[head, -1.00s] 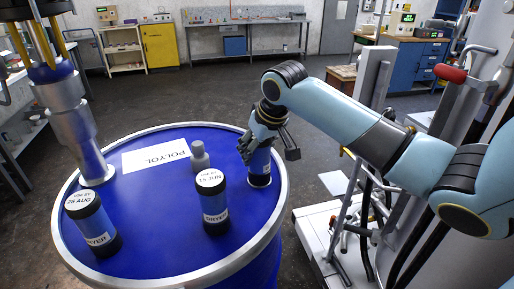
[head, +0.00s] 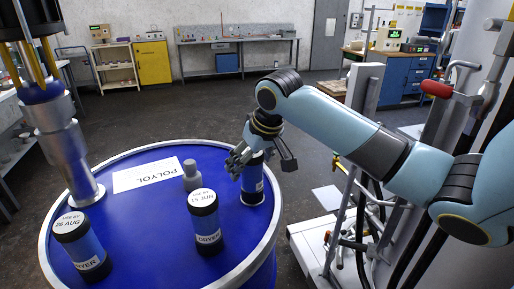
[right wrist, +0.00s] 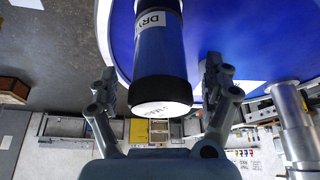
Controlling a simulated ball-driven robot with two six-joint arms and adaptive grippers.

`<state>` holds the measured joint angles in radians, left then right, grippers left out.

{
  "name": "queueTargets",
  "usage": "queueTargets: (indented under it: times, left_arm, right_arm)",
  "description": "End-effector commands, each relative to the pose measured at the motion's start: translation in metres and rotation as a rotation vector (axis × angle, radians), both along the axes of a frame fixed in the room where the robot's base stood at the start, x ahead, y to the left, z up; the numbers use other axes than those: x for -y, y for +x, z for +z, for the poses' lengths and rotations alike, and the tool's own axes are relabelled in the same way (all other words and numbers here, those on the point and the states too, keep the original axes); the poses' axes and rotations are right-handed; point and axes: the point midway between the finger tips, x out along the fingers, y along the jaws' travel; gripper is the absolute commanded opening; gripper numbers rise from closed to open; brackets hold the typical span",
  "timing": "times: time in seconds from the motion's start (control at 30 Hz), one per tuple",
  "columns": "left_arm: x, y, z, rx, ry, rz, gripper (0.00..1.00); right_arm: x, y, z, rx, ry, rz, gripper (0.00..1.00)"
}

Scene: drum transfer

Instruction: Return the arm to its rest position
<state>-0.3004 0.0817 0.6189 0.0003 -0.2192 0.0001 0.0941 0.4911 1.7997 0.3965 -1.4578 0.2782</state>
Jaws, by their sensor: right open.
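My right gripper (head: 262,160) is at the right side of the blue drum lid (head: 150,225), beside a blue dryer cartridge (head: 252,184) with black ends that stands upright. In the right wrist view this cartridge (right wrist: 160,60) lies between the two spread fingers (right wrist: 163,88), with a gap on each side. The gripper is open. In the head view its fingers hide part of the cartridge's upper end. My right arm reaches in from the right. My left gripper is not in view.
Two more dryer cartridges (head: 205,222) (head: 82,246) stand on the lid, with a small grey fitting (head: 191,176) and a POLYOL label (head: 147,175). A metal pump tube (head: 68,150) rises at the lid's left. A metal-framed cart (head: 340,225) stands right of the drum.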

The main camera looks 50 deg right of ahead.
Motion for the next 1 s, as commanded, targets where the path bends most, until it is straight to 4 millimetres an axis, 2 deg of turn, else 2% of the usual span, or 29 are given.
queueTargets:
  times: [0.1,0.3,0.5,0.8,0.9,1.0]
  left_arm:
    - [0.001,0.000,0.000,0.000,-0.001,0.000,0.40]
    - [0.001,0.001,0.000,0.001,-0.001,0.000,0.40]
    - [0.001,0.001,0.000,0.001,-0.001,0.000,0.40]
    - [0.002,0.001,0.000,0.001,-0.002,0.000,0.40]
    - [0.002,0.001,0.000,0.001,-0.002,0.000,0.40]
    - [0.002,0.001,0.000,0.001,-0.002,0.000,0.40]
  right_arm:
    - [-0.001,-0.011,0.026,0.003,-0.005,0.002,0.83]
    - [-0.004,-0.028,0.064,0.001,-0.005,0.002,0.83]
    - [-0.006,-0.038,0.083,-0.001,-0.001,0.001,0.83]
    - [-0.009,-0.041,0.084,-0.003,0.000,0.003,0.83]
    - [-0.022,-0.053,0.069,-0.015,-0.001,0.033,0.83]
    - [-0.050,-0.082,0.042,-0.033,-0.007,0.094,0.83]
